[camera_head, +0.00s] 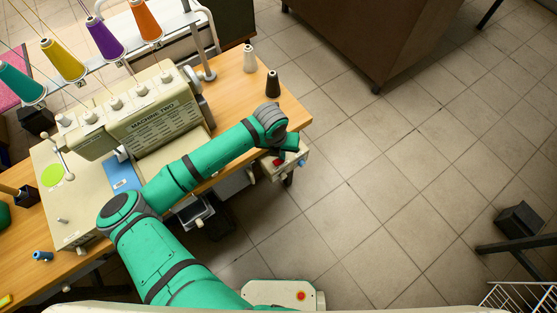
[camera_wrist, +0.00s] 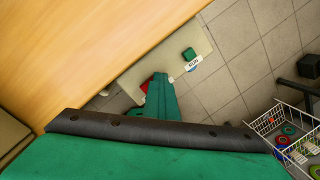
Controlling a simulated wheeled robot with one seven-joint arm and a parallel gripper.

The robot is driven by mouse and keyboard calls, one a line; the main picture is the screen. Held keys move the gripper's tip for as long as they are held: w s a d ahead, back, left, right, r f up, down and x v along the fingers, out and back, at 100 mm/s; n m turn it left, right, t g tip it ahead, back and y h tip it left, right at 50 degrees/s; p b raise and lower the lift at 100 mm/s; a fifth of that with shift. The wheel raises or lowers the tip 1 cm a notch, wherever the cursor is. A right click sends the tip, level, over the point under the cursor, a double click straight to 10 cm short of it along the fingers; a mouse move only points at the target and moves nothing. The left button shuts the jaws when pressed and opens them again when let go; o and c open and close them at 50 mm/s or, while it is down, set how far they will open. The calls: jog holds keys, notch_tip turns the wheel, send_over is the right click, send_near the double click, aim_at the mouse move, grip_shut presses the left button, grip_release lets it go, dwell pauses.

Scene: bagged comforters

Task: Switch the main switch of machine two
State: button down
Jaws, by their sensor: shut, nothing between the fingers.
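Machine two (camera_head: 155,115), a cream sewing machine labelled "MACHINE TWO", stands on a wooden table at the left of the head view. A pale switch box (camera_head: 292,168) sits under the table's right end, with a red part (camera_head: 278,162) on it. In the wrist view the pale box panel (camera_wrist: 135,72) shows a green button (camera_wrist: 189,54) beside a small label and a red part (camera_wrist: 147,85) partly covered by my gripper. My gripper (camera_wrist: 162,85) is shut and empty, over the panel near the red part. Whether it touches is unclear.
The wooden table edge (camera_wrist: 130,45) lies close beside my gripper. Thread cones (camera_head: 272,84) stand near the table's far right corner. Open tiled floor (camera_head: 400,170) lies to the right. A wire basket (camera_wrist: 285,130) holds colored items at lower right.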

jog(key=shift+s+a+r, duration=0.15)
jog(key=shift+s+r, duration=0.05)
jog(key=shift+r, duration=0.8)
jog(key=shift+s+a+r, duration=0.15)
jog(key=shift+s+r, duration=0.05)
jog(key=shift+r, duration=0.8)
jog(key=shift+r, duration=0.35)
notch_tip(320, 180, up, 10)
jog(key=a, duration=0.1)
jog(key=shift+s, duration=0.4)
jog(key=shift+a, duration=0.15)
